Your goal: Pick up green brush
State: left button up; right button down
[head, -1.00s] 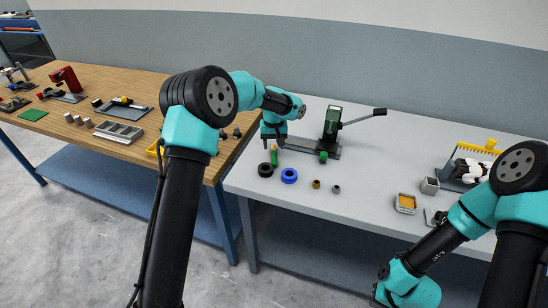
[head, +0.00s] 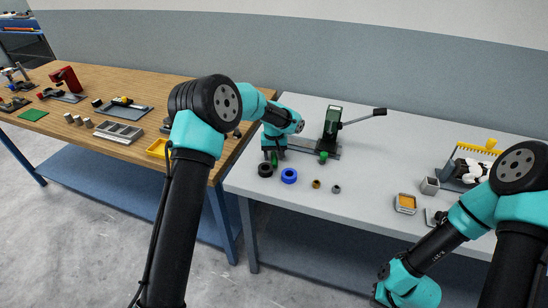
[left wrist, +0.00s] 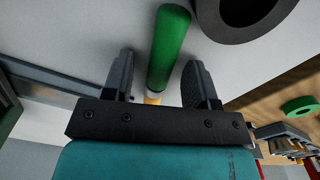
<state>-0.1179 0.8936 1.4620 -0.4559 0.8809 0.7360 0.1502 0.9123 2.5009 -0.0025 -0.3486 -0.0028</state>
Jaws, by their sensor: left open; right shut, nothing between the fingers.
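The green brush (head: 275,160) is at the left end of the grey table, behind the black ring. In the left wrist view its green handle (left wrist: 168,45) runs between the two fingers, with a pale yellow part near the palm. My left gripper (head: 274,156) is open and low over the table. Its fingers (left wrist: 160,66) stand on either side of the brush, with a visible gap on both sides. My right arm comes in at the lower right of the head view, and its gripper is out of the frame.
A black ring (head: 265,170) and a blue ring (head: 289,176) lie close in front of the brush. A dark green lever press (head: 333,122) stands to the right. Small brass (head: 316,184) and grey (head: 336,189) parts lie further right. The grey table's middle is clear.

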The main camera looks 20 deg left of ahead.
pick_arm(q)
grip_shut()
dwell(0.6)
dwell(0.3)
